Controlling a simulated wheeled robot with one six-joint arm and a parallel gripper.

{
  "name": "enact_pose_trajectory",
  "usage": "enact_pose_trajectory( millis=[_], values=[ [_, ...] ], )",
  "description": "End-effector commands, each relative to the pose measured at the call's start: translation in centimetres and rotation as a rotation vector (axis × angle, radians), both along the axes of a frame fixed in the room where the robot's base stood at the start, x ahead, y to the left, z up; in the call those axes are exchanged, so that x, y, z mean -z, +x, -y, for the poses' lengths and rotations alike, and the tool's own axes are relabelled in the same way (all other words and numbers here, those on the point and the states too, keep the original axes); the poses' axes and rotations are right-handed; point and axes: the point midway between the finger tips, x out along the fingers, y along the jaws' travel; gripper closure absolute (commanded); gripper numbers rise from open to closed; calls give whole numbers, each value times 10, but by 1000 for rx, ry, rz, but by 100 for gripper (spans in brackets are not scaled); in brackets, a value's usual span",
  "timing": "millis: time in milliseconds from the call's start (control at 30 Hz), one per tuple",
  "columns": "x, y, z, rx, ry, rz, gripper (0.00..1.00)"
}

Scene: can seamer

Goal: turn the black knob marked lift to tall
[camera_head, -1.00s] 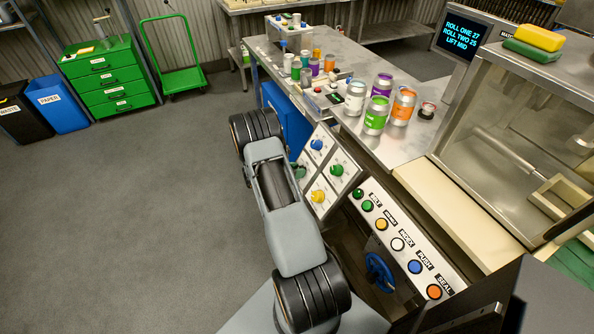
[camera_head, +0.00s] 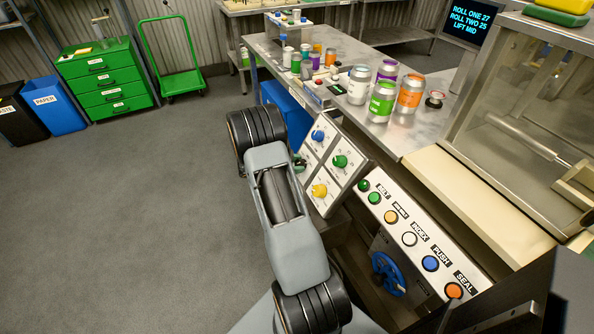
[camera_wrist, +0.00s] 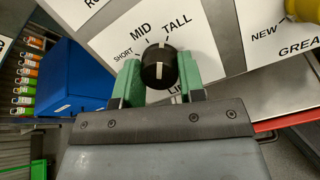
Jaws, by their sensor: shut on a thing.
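The black lift knob (camera_wrist: 160,66) sits on a white dial plate in the wrist view, with SHORT, MID and TALL printed around it. The LIFT label is partly hidden below it. My gripper (camera_wrist: 159,72) has its green fingers on either side of the knob, shut on it. The knob's white line points up in the picture, about between MID and TALL. The screen (camera_head: 484,36) in the head view reads ROLL ONE 27, ROLL TWO 25, LIFT MID. There my arm hides the lift knob.
The dial panel also bears a blue knob (camera_head: 318,135), a green knob (camera_head: 340,161) and a yellow knob (camera_head: 319,190). A button panel (camera_head: 420,243) and a blue handwheel (camera_head: 387,272) are to the right. Cans stand on the metal table (camera_head: 347,57). Open floor lies left.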

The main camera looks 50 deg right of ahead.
Motion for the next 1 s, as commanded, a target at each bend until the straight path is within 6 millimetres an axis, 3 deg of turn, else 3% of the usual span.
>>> enact_pose_trajectory(
  millis=[400,967,1000],
  values=[
    [2,-1,0,93,-59,145,87],
    [0,-1,0,108,-68,168,87],
    [0,-1,0,108,-68,168,61]
  ],
)
